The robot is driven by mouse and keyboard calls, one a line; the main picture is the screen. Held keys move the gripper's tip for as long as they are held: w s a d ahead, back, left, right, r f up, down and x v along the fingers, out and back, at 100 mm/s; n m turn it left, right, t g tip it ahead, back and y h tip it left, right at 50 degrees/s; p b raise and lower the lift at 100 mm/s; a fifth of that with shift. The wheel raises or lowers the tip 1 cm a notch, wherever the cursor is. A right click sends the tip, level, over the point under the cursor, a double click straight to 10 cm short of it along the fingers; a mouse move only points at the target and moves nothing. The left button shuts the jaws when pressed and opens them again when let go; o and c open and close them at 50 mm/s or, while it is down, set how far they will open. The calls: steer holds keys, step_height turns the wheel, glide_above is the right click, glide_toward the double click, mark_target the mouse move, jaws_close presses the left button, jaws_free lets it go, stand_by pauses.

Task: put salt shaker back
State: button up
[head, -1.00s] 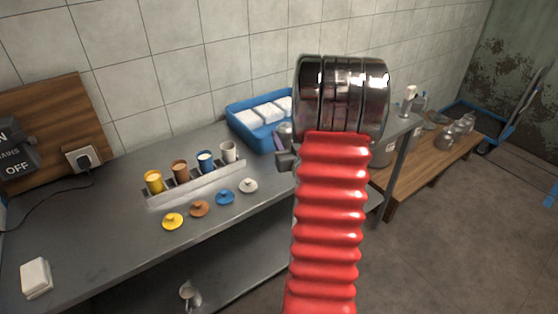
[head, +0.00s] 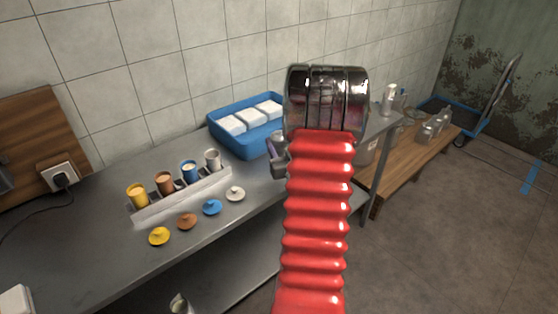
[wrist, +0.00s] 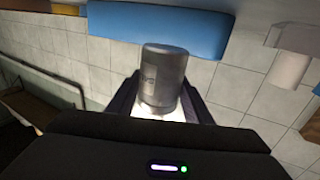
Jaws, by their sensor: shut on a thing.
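My gripper (wrist: 158,108) is shut on a dark grey cylinder, the salt shaker (wrist: 162,78), in the wrist view. The shaker has faint lettering on its side, too blurred to read, and a bright patch shows at its lower end. In the head view my gripper (head: 277,165) shows only partly at the left of my red arm, above the grey metal table (head: 100,235). It is just in front of the blue tray (head: 228,144). The shaker is mostly hidden there.
The tray holds white blocks (head: 232,125). Left of it, a rack (head: 182,200) holds yellow, brown, blue and white cups, with matching lids (head: 212,207) in front. A wooden bench (head: 410,165) with bottles stands at the right. A wall socket (head: 60,177) is at the left.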

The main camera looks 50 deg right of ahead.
steer(key=shift+f, duration=0.95)
steer(key=shift+f, duration=0.1)
steer(key=shift+f, duration=2)
steer(key=shift+f, duration=0.1)
steer(key=o, duration=1.2)
steer(key=v, duration=1.2)
